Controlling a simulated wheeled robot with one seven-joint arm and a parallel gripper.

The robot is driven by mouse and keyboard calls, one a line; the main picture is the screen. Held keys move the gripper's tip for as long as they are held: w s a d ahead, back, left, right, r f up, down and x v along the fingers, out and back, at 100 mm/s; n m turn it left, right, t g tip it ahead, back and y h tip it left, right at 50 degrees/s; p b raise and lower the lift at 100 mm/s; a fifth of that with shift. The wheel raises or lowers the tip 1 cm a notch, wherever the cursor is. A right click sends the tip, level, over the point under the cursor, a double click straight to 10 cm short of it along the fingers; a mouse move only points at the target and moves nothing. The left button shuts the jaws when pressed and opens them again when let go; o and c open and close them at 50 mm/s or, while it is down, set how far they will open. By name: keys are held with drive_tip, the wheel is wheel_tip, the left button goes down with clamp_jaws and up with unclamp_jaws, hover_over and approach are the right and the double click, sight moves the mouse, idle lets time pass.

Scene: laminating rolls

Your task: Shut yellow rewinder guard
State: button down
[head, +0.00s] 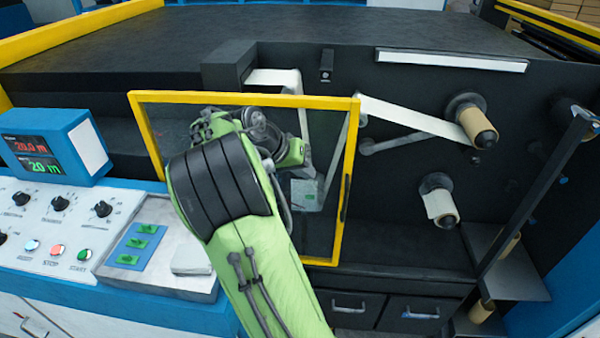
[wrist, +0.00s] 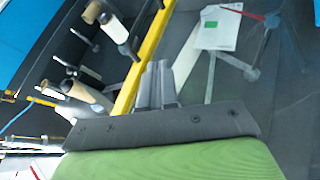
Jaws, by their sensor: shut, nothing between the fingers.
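The yellow-framed guard (head: 240,97) with a see-through panel stands in front of the machine's dark face in the head view. A dark handle (head: 346,197) is on its right bar. I cannot tell how far the guard stands from the machine. My green arm covers its lower left part. In the wrist view, my gripper (wrist: 158,72) is shut and empty, with its fingers just right of a yellow guard bar (wrist: 142,62). Whether they touch the bar is unclear. My fingertips are not clearly visible in the head view.
Right of the guard are an upper roll (head: 470,122) and a lower roll (head: 438,203), with a white web (head: 410,118) running to the upper one. A control panel (head: 60,225) with a display (head: 55,145) is at left. Drawers (head: 412,313) are below.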

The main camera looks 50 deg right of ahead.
drive_tip(key=s+d+f, duration=0.1)
drive_tip(key=d, duration=0.1)
drive_tip(key=s+d+f+b, duration=0.1)
drive_tip(key=s+d+f, duration=0.1)
drive_tip(key=s+d+f+b, duration=0.1)
drive_tip(key=d, duration=0.1)
drive_tip(key=shift+s+d+f, duration=0.1)
drive_tip(key=shift+s+f, duration=0.1)
drive_tip(key=shift+f, duration=0.05)
